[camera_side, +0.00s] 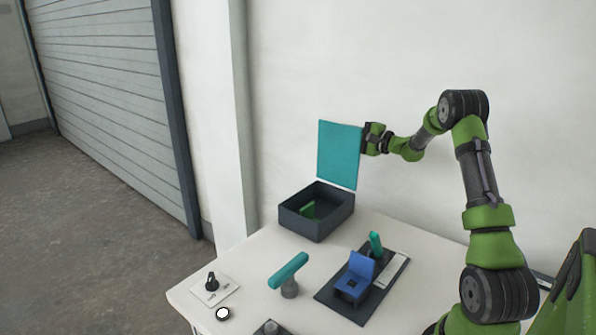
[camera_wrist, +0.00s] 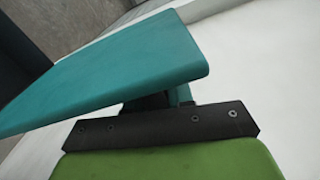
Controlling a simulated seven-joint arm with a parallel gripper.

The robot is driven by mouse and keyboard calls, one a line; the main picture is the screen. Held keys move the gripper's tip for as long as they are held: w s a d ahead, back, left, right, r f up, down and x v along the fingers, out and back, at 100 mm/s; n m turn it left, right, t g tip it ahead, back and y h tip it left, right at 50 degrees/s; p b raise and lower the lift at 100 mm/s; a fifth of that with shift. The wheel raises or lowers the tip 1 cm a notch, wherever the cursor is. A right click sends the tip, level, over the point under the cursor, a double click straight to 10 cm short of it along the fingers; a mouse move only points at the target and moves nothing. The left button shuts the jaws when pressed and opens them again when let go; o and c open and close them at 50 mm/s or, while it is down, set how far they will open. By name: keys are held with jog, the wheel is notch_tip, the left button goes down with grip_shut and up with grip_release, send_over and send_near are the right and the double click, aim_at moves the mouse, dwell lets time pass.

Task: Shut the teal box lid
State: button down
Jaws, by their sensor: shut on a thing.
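The teal lid (camera_side: 339,154) stands raised, close to upright, above the back of the dark grey box (camera_side: 305,222). The box is open at the top, and a green piece (camera_side: 308,210) lies inside it. My gripper (camera_side: 366,139) is at the right edge of the lid, shut on it. In the wrist view the lid (camera_wrist: 120,70) fills the upper left as a broad teal panel. My gripper (camera_wrist: 160,100) shows there below it, and its fingertips are mostly hidden behind the lid.
On the white table (camera_side: 240,262) stand a teal-topped T-shaped handle (camera_side: 289,271), a black knob on a plate (camera_side: 211,283), a white round button (camera_side: 223,313) and a dark board (camera_side: 330,297) with a blue part (camera_side: 355,280). The wall is close behind.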

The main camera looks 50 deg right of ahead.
jog(key=shift+a+r+n, duration=0.4)
jog(key=shift+a+r, duration=0.05)
jog(key=shift+a, duration=0.05)
jog(key=a+f+n, duration=0.3)
jog(key=a+n, duration=0.3)
jog(key=a, duration=0.2)
jog(key=a+f+n, duration=0.3)
jog(key=a+n, duration=0.3)
jog(key=a, duration=0.3)
jog(key=a+f+n, duration=0.3)
jog(key=f+n, duration=0.2)
jog(key=f, duration=0.2)
jog(key=shift+a+f+n, duration=0.2)
jog(key=shift+f+n, duration=0.1)
jog(key=shift+n, duration=0.1)
jog(key=shift+f, duration=0.1)
jog(key=c, duration=1.4)
grip_release()
jog(key=shift+o, duration=1.4)
jog(key=shift+d, duration=0.15)
